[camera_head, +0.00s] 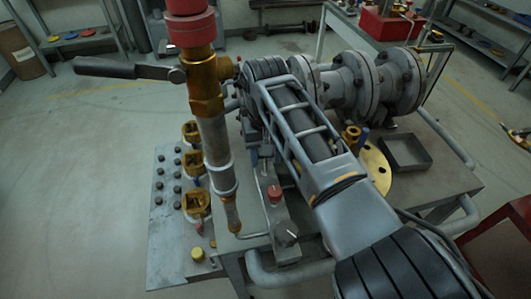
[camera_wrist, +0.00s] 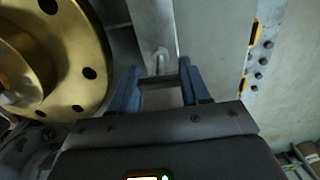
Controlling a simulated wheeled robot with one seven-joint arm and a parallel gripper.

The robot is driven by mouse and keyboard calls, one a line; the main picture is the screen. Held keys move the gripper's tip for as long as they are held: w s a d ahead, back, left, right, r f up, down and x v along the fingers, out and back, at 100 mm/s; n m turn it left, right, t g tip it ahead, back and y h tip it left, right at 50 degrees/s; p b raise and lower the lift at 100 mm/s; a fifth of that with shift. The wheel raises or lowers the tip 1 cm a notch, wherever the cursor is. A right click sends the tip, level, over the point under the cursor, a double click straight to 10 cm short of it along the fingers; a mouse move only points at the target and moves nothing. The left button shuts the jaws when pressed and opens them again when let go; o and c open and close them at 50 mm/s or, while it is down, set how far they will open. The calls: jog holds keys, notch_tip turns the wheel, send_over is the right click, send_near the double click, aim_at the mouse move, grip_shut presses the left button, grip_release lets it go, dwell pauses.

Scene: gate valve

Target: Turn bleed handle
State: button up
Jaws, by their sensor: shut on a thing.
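My gripper (camera_wrist: 159,76) shows in the wrist view, its two blue-grey fingers closed on a short dark bar, which looks like the bleed handle (camera_wrist: 163,82). A thin grey rod or stem (camera_wrist: 161,60) stands just beyond the bar, in front of a flat grey surface. In the head view, my arm reaches from the bottom right over the bench, and my gripper and the held bar are hidden behind it.
A brass flange (camera_wrist: 75,45) is close on the left in the wrist view. In the head view, a brass valve (camera_head: 206,85) with a long dark lever (camera_head: 118,68) rises left of my arm. Flanged grey pipe (camera_head: 345,80) and an empty tray (camera_head: 405,152) are on the right.

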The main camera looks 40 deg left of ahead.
jog(key=o, duration=1.1)
jog(key=shift+c, duration=0.2)
jog(key=shift+r, duration=3.9)
jog(key=shift+d, duration=0.1)
